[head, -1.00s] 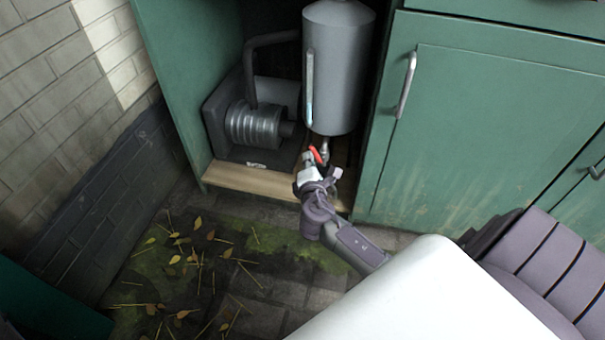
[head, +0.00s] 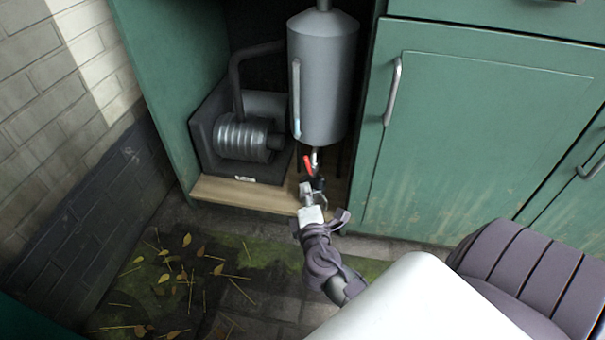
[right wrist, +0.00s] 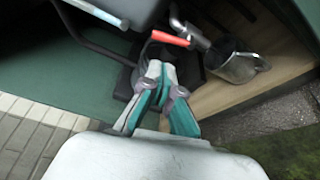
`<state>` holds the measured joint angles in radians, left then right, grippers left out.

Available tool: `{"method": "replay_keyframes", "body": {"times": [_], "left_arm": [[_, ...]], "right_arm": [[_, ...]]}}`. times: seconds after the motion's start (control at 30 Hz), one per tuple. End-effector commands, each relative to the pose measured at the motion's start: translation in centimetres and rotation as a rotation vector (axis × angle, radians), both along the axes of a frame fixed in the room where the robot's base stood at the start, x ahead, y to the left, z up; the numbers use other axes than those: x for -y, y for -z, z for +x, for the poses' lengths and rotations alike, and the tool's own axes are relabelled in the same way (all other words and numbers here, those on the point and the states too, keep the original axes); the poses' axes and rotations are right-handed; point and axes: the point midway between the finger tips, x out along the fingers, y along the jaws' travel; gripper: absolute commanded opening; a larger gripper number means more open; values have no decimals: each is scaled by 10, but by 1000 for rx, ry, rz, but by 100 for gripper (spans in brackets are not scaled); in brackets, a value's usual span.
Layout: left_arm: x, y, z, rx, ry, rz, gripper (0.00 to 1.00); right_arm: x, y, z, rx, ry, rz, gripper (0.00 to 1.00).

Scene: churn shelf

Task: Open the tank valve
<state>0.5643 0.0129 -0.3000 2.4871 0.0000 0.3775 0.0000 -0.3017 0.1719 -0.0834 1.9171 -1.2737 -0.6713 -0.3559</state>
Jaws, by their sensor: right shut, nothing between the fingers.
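The grey tank (head: 323,80) stands upright in the open cabinet bay. Under it is a short metal outlet pipe with a red valve lever (head: 307,163), slanting down to the left of the pipe. In the right wrist view the red lever (right wrist: 170,39) lies just beyond the fingertips, beside the metal pipe. My right gripper (head: 308,187) is in front of and below the lever. Its fingers (right wrist: 160,72) are together and empty; whether they touch the lever I cannot tell. My left gripper is not in view.
A metal cup-like piece (right wrist: 232,66) is close to the right of the fingers in the wrist view. A ribbed metal cylinder in a dark housing (head: 243,138) stands left of the tank. A closed green door (head: 470,140) is to the right; a wooden ledge (head: 245,194) runs in front.

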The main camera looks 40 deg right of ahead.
Motion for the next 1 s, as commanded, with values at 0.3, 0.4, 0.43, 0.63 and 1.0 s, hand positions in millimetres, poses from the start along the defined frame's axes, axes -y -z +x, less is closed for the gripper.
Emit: {"method": "replay_keyframes", "body": {"times": [0.3, 0.4, 0.43, 0.63, 1.0], "left_arm": [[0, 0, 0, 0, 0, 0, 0], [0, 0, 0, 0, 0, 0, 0], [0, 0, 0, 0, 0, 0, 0], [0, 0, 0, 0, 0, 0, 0], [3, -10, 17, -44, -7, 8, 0]], "right_arm": [[-18, -3, -32, 2, 1, 0, 0], [-19, -4, -33, 2, 1, 0, 0], [-19, -4, -33, 2, 1, 0, 0], [-19, -3, -33, 2, 1, 0, 0], [-20, -4, -32, -16, -4, 19, 0]]}}
